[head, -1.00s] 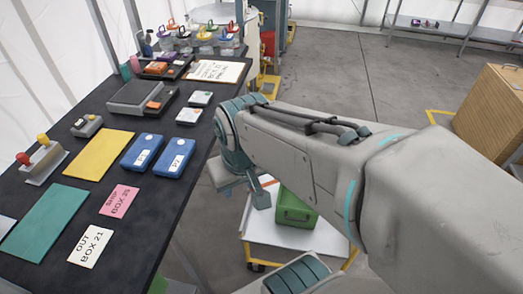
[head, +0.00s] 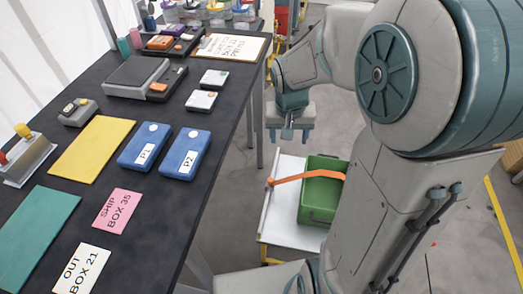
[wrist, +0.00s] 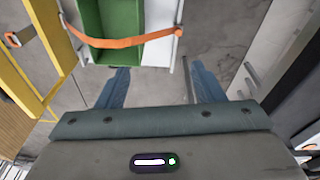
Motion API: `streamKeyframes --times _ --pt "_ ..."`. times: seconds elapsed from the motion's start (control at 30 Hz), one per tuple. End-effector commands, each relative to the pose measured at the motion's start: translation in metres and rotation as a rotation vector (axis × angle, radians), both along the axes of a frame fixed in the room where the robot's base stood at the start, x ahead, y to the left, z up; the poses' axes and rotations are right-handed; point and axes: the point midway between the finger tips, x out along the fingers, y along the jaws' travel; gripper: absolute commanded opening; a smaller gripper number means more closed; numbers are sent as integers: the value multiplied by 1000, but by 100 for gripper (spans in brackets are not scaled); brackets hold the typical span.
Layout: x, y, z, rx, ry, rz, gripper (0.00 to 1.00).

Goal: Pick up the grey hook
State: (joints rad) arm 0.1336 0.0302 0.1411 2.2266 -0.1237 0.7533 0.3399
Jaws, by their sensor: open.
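I cannot make out a grey hook for sure in either view. A small grey piece (wrist: 12,40) with an orange strap shows beside a yellow frame at the left of the wrist view; it is too small to identify. My gripper (head: 289,135) points down in the head view, to the right of the black table and just behind the white cart. In the wrist view my gripper (wrist: 161,84) is open, with both blue fingers apart and only grey floor between them. Nothing is held.
The white cart (head: 280,215) carries a green bin (head: 318,212), with an orange strap (head: 308,177) across it. The black table (head: 225,120) at left holds blue boxes P1 (head: 145,147) and P2 (head: 186,154), cards and tools. Grey floor is open behind the cart.

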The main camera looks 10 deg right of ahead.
Motion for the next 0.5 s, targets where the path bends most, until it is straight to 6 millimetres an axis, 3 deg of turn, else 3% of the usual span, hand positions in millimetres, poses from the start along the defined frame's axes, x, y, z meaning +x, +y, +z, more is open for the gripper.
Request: streamKeyframes --times 0.03,0.3,0.5 --pt "14 -1 -33 6 17 -21 62" --pt "79 0 -155 66 62 -151 62" --pt "110 2 -233 122 86 -239 62"
